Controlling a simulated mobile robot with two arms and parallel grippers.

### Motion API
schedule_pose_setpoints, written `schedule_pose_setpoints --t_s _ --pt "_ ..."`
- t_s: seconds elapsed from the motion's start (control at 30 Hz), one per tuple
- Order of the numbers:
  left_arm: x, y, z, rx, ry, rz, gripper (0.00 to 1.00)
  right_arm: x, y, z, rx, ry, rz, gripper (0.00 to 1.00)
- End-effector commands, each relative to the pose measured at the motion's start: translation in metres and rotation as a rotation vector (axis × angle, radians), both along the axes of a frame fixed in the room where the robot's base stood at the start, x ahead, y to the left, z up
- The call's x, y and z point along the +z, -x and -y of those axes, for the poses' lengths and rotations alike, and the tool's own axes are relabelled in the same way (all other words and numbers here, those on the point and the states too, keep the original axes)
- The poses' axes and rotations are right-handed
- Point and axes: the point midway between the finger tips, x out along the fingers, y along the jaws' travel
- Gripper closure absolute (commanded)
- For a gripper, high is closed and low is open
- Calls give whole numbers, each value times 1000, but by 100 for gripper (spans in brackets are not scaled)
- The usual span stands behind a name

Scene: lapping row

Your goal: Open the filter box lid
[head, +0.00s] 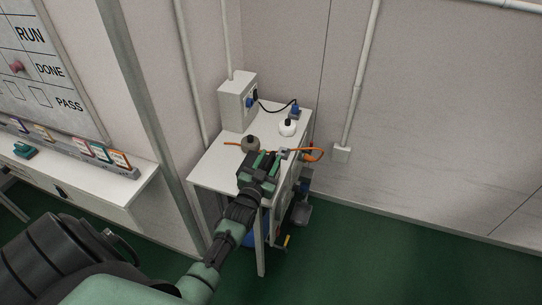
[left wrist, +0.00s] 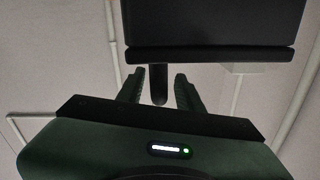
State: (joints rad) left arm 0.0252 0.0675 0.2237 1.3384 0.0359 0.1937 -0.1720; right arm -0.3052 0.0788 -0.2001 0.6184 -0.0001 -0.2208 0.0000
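In the left wrist view a dark box-like body (left wrist: 215,25) fills the top, with a dark lip (left wrist: 210,54) along its edge. A short dark stem or handle (left wrist: 158,88) projects from the lip between my gripper's fingers. I cannot tell for certain that this is the filter box lid. My left gripper (head: 268,160) is over the front of the small white table. It also shows in the left wrist view (left wrist: 160,90), its fingers apart on both sides of the stem, with gaps visible. In the head view the gripper hides what is at it. My right gripper is out of view.
The white table (head: 213,173) holds a pale box (head: 238,103), a grey round item (head: 250,145), a white round item (head: 287,128) and an orange cable (head: 315,155). Dark equipment (head: 300,213) stands at its right side. Green floor (head: 400,255) is clear to the right.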

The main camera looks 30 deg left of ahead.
Motion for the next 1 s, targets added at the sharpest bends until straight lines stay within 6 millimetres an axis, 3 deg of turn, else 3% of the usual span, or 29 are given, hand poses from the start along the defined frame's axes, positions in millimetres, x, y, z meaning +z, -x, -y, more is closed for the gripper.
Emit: schedule_pose_setpoints --t_s 0.17,0.43,0.57,1.0 --pt "0 -14 -3 0 0 0 64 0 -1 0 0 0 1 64" --pt "0 -15 -3 -1 0 -1 64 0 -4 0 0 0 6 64" --pt "0 -15 -3 -1 0 -1 100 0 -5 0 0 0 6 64" --pt "-1 -14 -4 0 -1 -2 100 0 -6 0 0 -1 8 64"
